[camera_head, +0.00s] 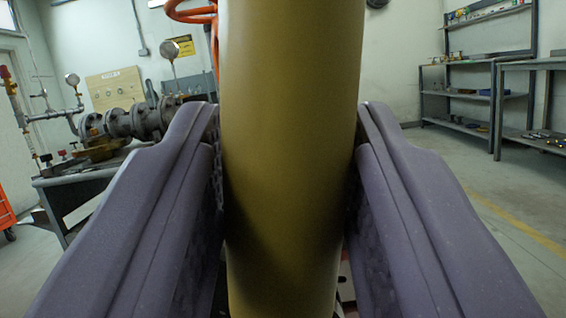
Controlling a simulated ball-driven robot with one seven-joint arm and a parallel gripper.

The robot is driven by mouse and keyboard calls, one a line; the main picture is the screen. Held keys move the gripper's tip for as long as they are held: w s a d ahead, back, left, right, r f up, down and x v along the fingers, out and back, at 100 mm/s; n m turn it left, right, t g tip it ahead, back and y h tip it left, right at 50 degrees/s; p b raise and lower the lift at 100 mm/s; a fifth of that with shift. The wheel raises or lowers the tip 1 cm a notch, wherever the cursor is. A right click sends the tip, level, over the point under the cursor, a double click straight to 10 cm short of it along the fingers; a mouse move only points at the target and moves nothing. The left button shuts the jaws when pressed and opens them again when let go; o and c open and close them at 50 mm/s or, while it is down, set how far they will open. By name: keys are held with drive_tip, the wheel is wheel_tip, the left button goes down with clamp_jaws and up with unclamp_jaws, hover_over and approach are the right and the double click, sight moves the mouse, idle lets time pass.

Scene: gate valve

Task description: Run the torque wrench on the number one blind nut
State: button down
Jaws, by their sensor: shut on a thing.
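A thick olive-yellow cylinder (290,60) stands upright through the middle of the view. My gripper (288,125) has a purple-grey finger on each side of it and is shut on it. Both ends of the cylinder are out of view, so I cannot tell whether it is the torque wrench's handle. A grey flanged pipe and valve assembly (143,120) sits on a dark bench (78,182) at the left, well beyond my gripper. Its nuts are too small to tell apart, and the number one blind nut cannot be made out. The cylinder and left finger hide what lies behind them.
Pressure gauges (170,49) rise by the pipework. A wooden board (115,88) stands behind it. A grey shelf unit (470,97) and bench (530,66) stand at the right. Bare floor (520,205) lies at the right.

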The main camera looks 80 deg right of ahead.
drive_tip(key=shift+d, duration=0.15)
idle(0.4)
drive_tip(key=shift+w+d+r+b, duration=0.15)
drive_tip(key=shift+d+b, duration=0.25)
drive_tip(key=shift+d, duration=1.15)
drive_tip(key=shift+d+b, duration=0.8)
drive_tip(key=shift+b, duration=0.3)
idle(2.5)
drive_tip(key=shift+a+b, duration=0.25)
drive_tip(key=shift+b, duration=0.05)
idle(0.9)
drive_tip(key=shift+a, duration=2)
